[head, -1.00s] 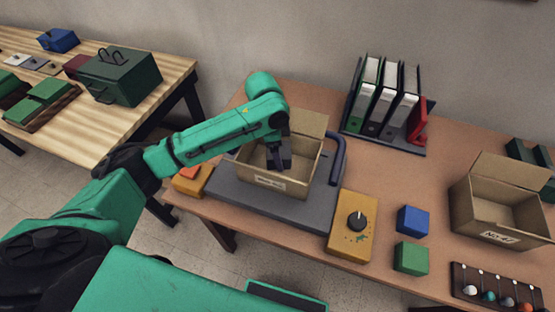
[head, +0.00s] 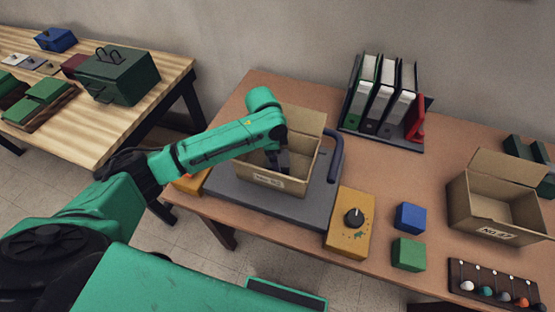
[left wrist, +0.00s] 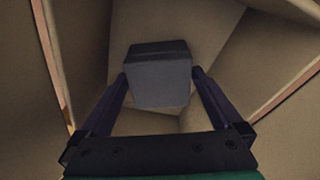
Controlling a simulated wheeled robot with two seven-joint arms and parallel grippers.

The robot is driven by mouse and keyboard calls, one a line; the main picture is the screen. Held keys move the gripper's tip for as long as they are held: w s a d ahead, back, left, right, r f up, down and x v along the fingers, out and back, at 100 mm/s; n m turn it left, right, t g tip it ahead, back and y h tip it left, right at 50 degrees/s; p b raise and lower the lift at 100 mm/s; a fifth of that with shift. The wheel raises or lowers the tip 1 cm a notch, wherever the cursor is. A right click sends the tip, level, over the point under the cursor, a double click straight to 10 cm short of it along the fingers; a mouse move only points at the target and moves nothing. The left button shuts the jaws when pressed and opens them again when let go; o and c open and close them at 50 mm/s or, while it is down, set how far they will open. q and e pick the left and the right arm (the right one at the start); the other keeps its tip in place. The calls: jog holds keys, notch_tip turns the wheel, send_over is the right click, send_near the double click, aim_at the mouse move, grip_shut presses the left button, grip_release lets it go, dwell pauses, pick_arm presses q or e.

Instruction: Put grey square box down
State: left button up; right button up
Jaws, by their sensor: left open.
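The grey square box (left wrist: 160,78) sits inside an open cardboard box (head: 272,182), as the left wrist view shows. In the head view the grey box is hidden by the cardboard walls and my gripper. My left gripper (head: 281,160) reaches down into the cardboard box. In the left wrist view, the fingers of my left gripper (left wrist: 160,88) are spread, one at each side of the grey box. I cannot tell whether they touch it. My right gripper is not in view.
The cardboard box stands on a dark grey platform (head: 240,197) with a blue handle (head: 336,158). A yellow dial box (head: 350,226), blue cube (head: 410,217) and green cube (head: 408,254) lie to the right. A second open carton (head: 490,211) and binders (head: 380,95) stand farther off.

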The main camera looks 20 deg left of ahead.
pick_arm(q)
notch_tip(320, 180, up, 11)
jog(key=a, duration=0.1)
jog(key=shift+s+a+b, duration=0.25)
jog(key=shift+a+b, duration=0.05)
jog(key=shift+b, duration=0.1)
jog(key=shift+r, duration=0.15)
